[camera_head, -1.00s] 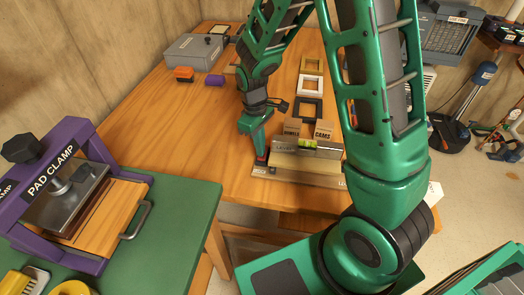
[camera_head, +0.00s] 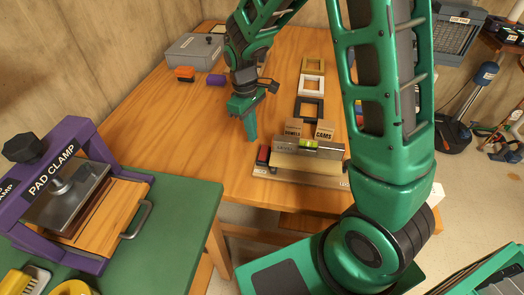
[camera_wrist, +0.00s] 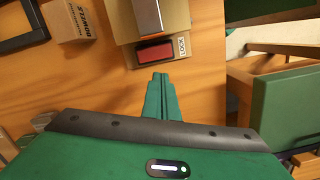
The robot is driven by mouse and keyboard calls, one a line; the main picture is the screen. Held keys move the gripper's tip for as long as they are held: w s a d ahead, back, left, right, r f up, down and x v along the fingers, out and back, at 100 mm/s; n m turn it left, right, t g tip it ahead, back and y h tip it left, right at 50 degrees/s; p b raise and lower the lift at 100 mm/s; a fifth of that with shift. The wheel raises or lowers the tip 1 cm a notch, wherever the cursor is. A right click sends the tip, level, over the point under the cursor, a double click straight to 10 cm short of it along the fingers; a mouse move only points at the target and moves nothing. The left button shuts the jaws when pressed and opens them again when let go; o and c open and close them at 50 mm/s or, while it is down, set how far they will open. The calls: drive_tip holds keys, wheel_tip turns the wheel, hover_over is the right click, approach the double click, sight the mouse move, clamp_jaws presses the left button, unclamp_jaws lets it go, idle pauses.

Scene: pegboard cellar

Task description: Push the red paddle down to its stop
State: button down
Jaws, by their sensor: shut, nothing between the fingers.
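The red paddle (camera_head: 263,154) sits at the left end of a tan fixture (camera_head: 318,180) on the wooden bench. In the wrist view the red paddle (camera_wrist: 155,51) shows as a red rectangle with a dark edge, beside a "LOCK" label (camera_wrist: 182,47). I cannot tell how far down it is. My gripper (camera_head: 252,139) is shut and empty, a little behind and to the left of the paddle in the head view, apart from it. In the wrist view the closed fingertips (camera_wrist: 160,76) are just below the paddle, with a small gap in the picture.
A metal block with a green level vial (camera_head: 308,145) lies on the fixture. Small boxes marked "DOWELS" (camera_head: 293,128) and "CAMS" (camera_head: 324,129) stand behind it. Frames (camera_head: 310,108) lie further back. A purple pad clamp (camera_head: 60,190) stands on a green table at left.

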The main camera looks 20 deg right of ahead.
wheel_tip(320, 180, up, 7)
drive_tip(key=shift+w+a, duration=0.2)
drive_tip(key=shift+w, duration=0.1)
drive_tip(key=shift+f, duration=0.1)
drive_tip(key=s+d+r+m, duration=0.65)
drive_tip(key=s+d, duration=0.45)
drive_tip(key=d, duration=0.3)
drive_tip(key=s+d+m, duration=0.2)
drive_tip(key=s+m, duration=0.1)
drive_tip(key=s, duration=0.6)
drive_tip(key=s+d+r+m+t+y, duration=0.1)
drive_tip(key=s+d+m, duration=0.2)
drive_tip(key=s, duration=0.6)
drive_tip(key=shift+d+m, duration=0.3)
drive_tip(key=shift+m, duration=0.35)
drive_tip(key=shift+r, duration=0.1)
